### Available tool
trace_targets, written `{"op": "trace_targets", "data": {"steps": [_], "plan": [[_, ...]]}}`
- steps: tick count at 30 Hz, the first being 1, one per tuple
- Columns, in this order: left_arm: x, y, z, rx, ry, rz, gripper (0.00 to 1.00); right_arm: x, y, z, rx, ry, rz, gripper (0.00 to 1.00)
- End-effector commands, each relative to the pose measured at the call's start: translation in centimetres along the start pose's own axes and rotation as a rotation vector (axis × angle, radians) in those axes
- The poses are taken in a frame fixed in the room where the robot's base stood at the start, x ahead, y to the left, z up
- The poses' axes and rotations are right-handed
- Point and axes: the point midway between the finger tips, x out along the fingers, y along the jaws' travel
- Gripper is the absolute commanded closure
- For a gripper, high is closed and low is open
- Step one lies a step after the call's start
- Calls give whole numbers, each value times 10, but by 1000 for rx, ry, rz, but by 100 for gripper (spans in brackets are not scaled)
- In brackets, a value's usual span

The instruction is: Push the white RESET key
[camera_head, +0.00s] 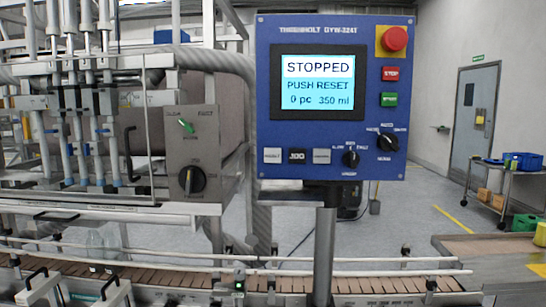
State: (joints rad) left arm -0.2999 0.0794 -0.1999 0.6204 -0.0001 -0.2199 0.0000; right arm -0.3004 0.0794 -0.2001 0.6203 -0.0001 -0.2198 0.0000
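The blue control panel (265,90) stands upright on a grey post in the middle. Its screen (318,82) reads STOPPED, PUSH RESET, 0 pc 350 ml. The white key's lettering is small but looks like RESET. Nothing covers the keys. Neither of my grippers is in view.
A conveyor (180,276) with rails runs below. Filling nozzles (82,110) stand at left.

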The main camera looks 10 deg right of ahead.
Motion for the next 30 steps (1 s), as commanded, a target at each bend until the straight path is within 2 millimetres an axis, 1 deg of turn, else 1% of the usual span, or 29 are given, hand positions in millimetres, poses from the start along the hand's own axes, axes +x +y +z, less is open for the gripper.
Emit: {"op": "trace_targets", "data": {"steps": [1, 2, 21, 30], "plan": [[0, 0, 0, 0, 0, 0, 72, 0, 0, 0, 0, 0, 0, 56], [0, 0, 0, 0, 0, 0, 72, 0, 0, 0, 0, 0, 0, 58], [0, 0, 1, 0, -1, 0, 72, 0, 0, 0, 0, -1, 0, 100], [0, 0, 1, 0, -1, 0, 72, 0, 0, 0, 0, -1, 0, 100]]}}
